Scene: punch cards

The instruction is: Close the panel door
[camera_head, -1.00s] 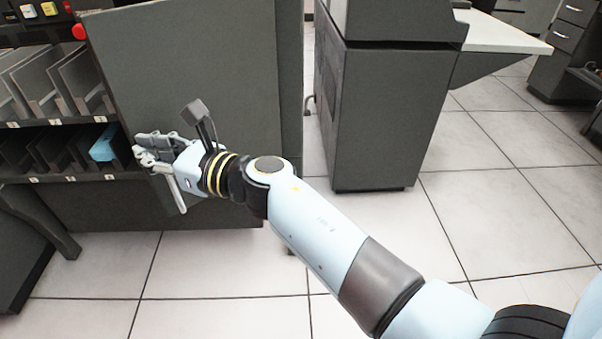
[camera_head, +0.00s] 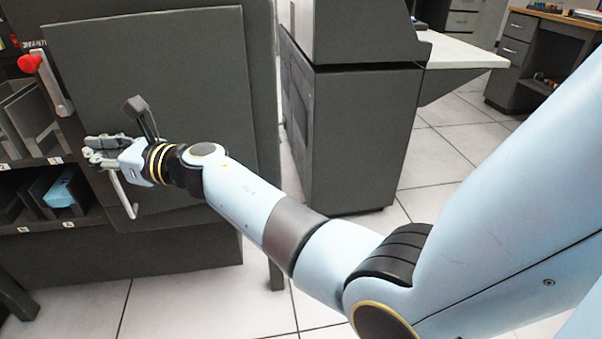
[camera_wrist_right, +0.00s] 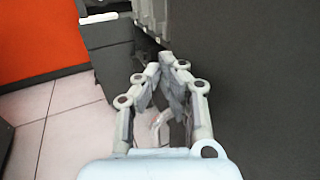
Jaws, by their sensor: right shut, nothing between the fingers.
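The panel door (camera_head: 165,75) is a flat dark grey panel on the front of a grey machine in the head view. Its lower edge stands out from the machine body, so it appears partly open. A pale bar handle (camera_head: 124,196) shows at its lower left. My right gripper (camera_head: 92,152) is shut and empty, in front of the door's left edge, beside the handle. In the right wrist view its fingertips (camera_wrist_right: 168,62) meet, with the dark door surface (camera_wrist_right: 260,85) to the right. Whether the fingers touch the door cannot be told. My left gripper is not in view.
Card slots with a blue block (camera_head: 62,190) lie left of the door. Another grey cabinet (camera_head: 365,130) stands to the right, across a gap. White tiled floor (camera_head: 190,305) is clear in front.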

